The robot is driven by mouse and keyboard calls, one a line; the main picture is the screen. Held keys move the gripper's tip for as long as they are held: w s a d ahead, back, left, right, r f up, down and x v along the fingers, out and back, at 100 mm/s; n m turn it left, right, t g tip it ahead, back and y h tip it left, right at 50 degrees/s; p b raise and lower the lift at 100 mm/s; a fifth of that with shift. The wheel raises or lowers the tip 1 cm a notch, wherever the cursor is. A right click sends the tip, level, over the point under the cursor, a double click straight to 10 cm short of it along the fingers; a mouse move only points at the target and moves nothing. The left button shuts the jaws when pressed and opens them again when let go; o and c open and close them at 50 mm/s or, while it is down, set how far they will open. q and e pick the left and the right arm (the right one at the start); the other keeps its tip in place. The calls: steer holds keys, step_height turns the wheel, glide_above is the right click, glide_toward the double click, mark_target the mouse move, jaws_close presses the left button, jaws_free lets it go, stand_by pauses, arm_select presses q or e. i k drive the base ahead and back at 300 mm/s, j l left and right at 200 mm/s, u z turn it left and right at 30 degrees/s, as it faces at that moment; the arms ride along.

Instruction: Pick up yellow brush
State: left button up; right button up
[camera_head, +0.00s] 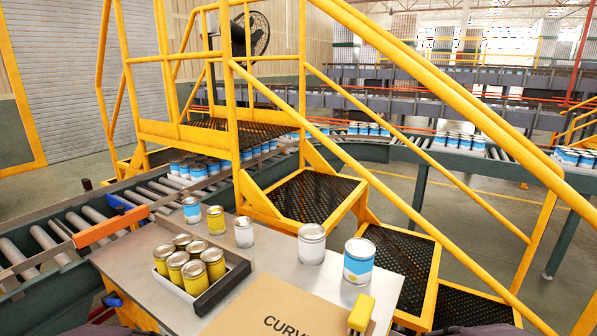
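The yellow brush (361,313) looks like a small yellow block with a paler top. It is at the front right of the grey table, at the right edge of a flat cardboard box (285,308). I cannot tell whether it rests on the box or beside it, and its bristles are not visible. Dark parts that look like my arms just show at the bottom edge, left and right. Neither gripper's fingers are in view, and nothing touches the brush.
A blue-and-white can (359,261) and a white can (311,244) stand behind the brush. A tray (233,285) of several yellow cans is to the left. More cans stand at the table's back. Yellow stair rails (440,237) rise close on the right. A roller conveyor (60,240) runs behind.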

mark_target(358, 320)
steer(key=k+l+z, duration=0.25)
steer(key=l, duration=0.35)
steer(key=k+l+z, duration=0.3)
steer(key=l, duration=0.35)
steer(key=j, duration=0.95)
steer(key=k+j, duration=0.1)
steer(key=j, duration=0.85)
steer(key=k+j, duration=0.1)
steer(key=j, duration=0.85)
steer(key=i+j, duration=0.35)
steer(key=i, duration=0.15)
